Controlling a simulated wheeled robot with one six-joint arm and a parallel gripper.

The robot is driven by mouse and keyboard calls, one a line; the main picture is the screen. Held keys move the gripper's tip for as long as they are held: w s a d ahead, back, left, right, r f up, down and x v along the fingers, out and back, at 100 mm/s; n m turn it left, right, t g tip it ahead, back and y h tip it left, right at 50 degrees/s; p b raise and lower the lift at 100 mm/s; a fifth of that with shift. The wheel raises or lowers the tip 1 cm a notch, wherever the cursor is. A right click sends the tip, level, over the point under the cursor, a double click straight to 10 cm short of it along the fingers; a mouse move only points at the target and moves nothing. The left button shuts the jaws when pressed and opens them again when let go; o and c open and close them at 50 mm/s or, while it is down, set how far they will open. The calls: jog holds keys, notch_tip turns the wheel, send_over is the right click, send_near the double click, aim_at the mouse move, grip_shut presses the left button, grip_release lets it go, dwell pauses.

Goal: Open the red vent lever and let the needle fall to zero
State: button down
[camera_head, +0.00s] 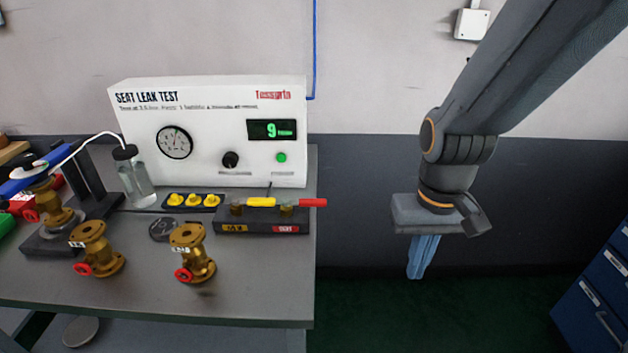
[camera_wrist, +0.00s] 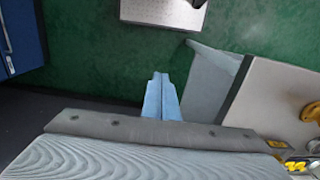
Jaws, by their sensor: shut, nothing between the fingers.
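The red vent lever (camera_head: 313,202) lies level on the right end of a dark valve block (camera_head: 256,225), pointing right beyond the block. A yellow lever (camera_head: 261,202) lies on the same block to its left. The round gauge (camera_head: 174,142) is on the white test panel (camera_head: 215,115); its needle is too small to read surely. The panel's green display (camera_head: 271,129) reads 9. My gripper (camera_head: 420,275) hangs fingers down, to the right of the bench and clear of the lever. Its blue fingers are together and empty, also in the wrist view (camera_wrist: 160,84).
Brass valves with red handwheels (camera_head: 190,253) stand on the bench (camera_head: 140,290), left of the block. A bottle with a tube (camera_head: 133,180) and yellow knobs (camera_head: 194,200) stand behind. Blue drawers (camera_head: 598,290) are at far right. Free floor lies below my gripper.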

notch_tip(320, 180, up, 11)
jog(key=t+p, duration=0.4)
jog(key=p, duration=0.6)
send_over(304, 203)
jog(key=w+d, duration=0.3)
jog(key=shift+w+a+r, duration=0.1)
jog(key=shift+a+r, duration=0.05)
jog(key=shift+a, duration=0.05)
jog(key=p+x, duration=0.2)
jog(key=x, duration=0.8)
jog(key=shift+d, duration=0.1)
jog(key=shift+s+p, duration=0.35)
jog(key=shift+s, duration=1.7)
